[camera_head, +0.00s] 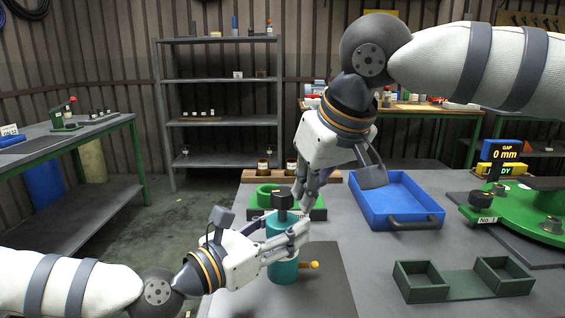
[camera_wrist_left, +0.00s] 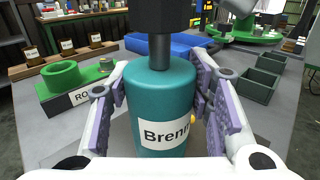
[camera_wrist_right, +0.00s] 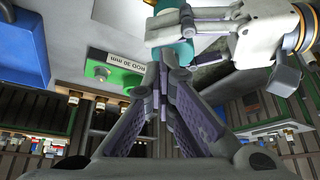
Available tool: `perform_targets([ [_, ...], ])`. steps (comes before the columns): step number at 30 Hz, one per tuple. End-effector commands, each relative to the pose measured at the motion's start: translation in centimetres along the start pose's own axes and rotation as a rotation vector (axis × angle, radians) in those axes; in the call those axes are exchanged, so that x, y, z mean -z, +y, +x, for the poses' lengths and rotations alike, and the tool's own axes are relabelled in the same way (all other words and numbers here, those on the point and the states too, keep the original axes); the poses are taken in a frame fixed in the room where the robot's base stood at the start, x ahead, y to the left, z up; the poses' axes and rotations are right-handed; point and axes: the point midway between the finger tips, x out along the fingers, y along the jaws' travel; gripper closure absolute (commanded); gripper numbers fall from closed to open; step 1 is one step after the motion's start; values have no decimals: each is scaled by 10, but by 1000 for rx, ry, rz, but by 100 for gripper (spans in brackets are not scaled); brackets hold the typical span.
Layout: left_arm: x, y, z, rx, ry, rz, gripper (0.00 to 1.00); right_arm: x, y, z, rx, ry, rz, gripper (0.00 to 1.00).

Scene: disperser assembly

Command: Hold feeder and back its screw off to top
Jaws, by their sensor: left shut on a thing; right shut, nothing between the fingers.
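The feeder is a teal cylinder (camera_head: 283,262) with a white label starting "Brenn"; it stands upright on a dark mat, and its body fills the middle of the left wrist view (camera_wrist_left: 160,85). Its screw has a black knob (camera_head: 283,199) on a dark shaft (camera_wrist_left: 159,46) rising from the top. My left gripper (camera_head: 299,238) is shut on the feeder body, with a finger pad on each side. My right gripper (camera_head: 304,202) points down beside the knob, shut and empty. In the right wrist view its fingers (camera_wrist_right: 165,65) meet near the teal body (camera_wrist_right: 172,52).
A green stand with a ring (camera_head: 268,196) is just behind the feeder. A blue tray (camera_head: 395,200) lies behind right, and a dark green two-compartment holder (camera_head: 465,283) front right.

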Motion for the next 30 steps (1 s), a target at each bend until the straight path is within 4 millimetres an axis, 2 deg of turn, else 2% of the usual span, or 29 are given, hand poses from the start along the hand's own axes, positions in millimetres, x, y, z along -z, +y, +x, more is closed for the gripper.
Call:
perform_targets([
  [9, 1, 0, 0, 1, 2, -3, 100, 24, -2, -43, 3, 6, -1, 100],
  [12, 1, 0, 0, 0, 2, -3, 100, 28, -2, -51, 3, 7, -1, 100],
  [21, 1, 0, 0, -1, 3, -3, 100, 30, -4, -54, 4, 8, -3, 100],
  [26, 1, 0, 0, -1, 3, -3, 100, 34, -30, -61, 6, 8, -6, 100],
  [30, 1, 1, 0, -2, 3, -3, 100, 29, -32, -52, 4, 6, -2, 100],
])
